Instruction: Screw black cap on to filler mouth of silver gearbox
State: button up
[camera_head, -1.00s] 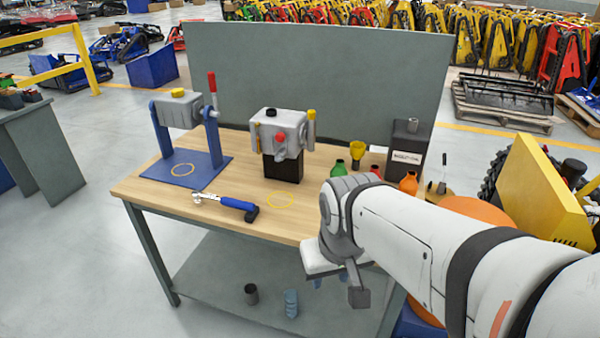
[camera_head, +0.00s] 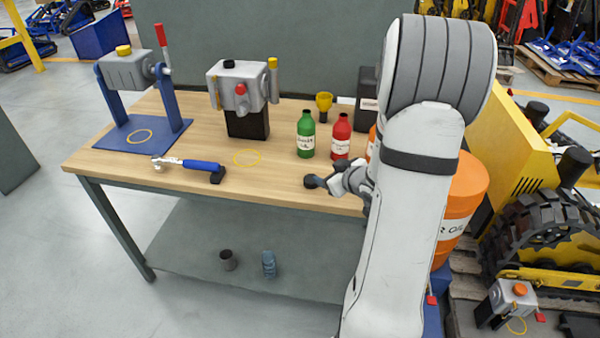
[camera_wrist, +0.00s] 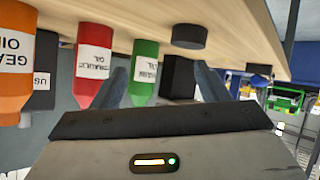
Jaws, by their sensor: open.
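The silver gearbox (camera_head: 241,90) sits on a black block on the wooden table. Its top carries a dark round filler mouth (camera_head: 229,64); I cannot tell whether it is open. A black cap (camera_head: 312,181) lies on the table near the front edge. It also shows in the wrist view (camera_wrist: 189,36), upside down on the wood. My gripper (camera_head: 336,182) is just right of the cap, low over the table edge. In the wrist view, the fingers of my gripper (camera_wrist: 161,80) are apart with nothing held between them, and the cap is outside them.
A green bottle (camera_head: 306,135) and a red bottle (camera_head: 341,136) stand behind my gripper, with a yellow funnel (camera_head: 324,104) further back. A blue-handled hammer-like tool (camera_head: 190,165) lies left. Another gearbox (camera_head: 126,72) with a yellow cap stands on a blue stand. The middle front is clear.

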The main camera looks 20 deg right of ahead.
aim_at(311, 181)
jog(key=s+f+y, duration=0.1)
jog(key=f+t+y, duration=0.1)
jog(key=f, duration=0.1)
jog(key=s+f+t+y+b, duration=0.1)
jog(key=y, duration=0.1)
jog(key=shift+s+d+f+n, duration=0.2)
jog(key=shift+s+d+n, duration=0.05)
jog(key=shift+s+n, duration=0.05)
jog(key=shift+s+t+y, duration=0.4)
jog(key=shift+s+y, duration=0.05)
jog(key=shift+y, duration=0.05)
jog(key=x, duration=0.7)
jog(key=shift+w+a+r, duration=0.1)
jog(key=shift+w+a, duration=0.15)
jog(key=shift+a, duration=0.25)
jog(key=c, duration=1.1)
